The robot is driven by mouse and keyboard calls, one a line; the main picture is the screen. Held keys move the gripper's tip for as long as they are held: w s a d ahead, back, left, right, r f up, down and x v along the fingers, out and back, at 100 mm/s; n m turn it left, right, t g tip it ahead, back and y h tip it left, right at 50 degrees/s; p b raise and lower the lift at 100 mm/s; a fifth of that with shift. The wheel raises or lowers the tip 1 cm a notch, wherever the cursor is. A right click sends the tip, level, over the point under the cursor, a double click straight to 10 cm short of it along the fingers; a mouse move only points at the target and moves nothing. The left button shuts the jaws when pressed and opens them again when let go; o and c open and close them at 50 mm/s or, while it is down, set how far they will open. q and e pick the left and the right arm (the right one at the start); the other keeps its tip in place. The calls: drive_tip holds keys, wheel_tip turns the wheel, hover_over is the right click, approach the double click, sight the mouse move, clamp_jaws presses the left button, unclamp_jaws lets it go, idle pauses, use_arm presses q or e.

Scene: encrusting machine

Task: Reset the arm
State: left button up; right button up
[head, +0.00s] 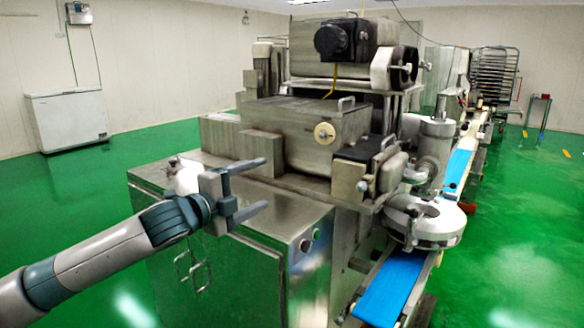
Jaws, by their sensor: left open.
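My left arm comes in from the lower left of the head view. Its left gripper (258,190) is open, with two grey fingers pointing right and nothing between them. It appears in front of the encrusting machine (325,130), around the top of the machine's steel cabinet (240,270). I cannot tell whether it touches the machine. My right gripper is not in view.
A blue conveyor belt (390,290) runs along the machine's right side, under a round metal disc unit (425,222). A white chest freezer (68,118) stands by the left wall. A tray rack (494,75) is at the back right.

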use_arm(q)
drive_tip(key=s+f+n+g+y, duration=0.1)
drive_tip(key=s+f+n, duration=0.4)
drive_tip(key=f, duration=0.5)
drive_tip(key=s+d+f+n+g+y, duration=0.1)
drive_tip(key=s+f+n+y, duration=0.1)
drive_tip(key=s+f, duration=0.65)
drive_tip(key=s+f+n+g+y, duration=0.1)
drive_tip(key=s+f+n, duration=0.3)
drive_tip(key=f, duration=0.7)
drive_tip(key=s+a+f+n+g+y, duration=0.25)
drive_tip(key=s+a+f+n, duration=0.35)
drive_tip(key=s, duration=0.6)
drive_tip(key=s+a+f+n+g+y, duration=0.2)
drive_tip(key=s+a+f+g, duration=0.15)
drive_tip(key=s+f, duration=0.55)
drive_tip(key=s+a+f+n+g+y, duration=0.2)
drive_tip(key=s+a+f+n, duration=0.3)
drive_tip(key=s, duration=0.9)
wheel_tip(320, 180, down, 26)
drive_tip(key=m, duration=0.2)
drive_tip(key=s+a+f+g, duration=0.1)
drive_tip(key=s+a+f, duration=0.1)
drive_tip(key=s+f, duration=0.7)
drive_tip(key=s+a+f+g, duration=0.1)
drive_tip(key=s+f, duration=0.8)
drive_tip(key=f, duration=0.1)
drive_tip(key=shift+s+a+f, duration=0.2)
drive_tip(key=shift+s+a, duration=0.1)
drive_tip(key=shift+a, duration=0.05)
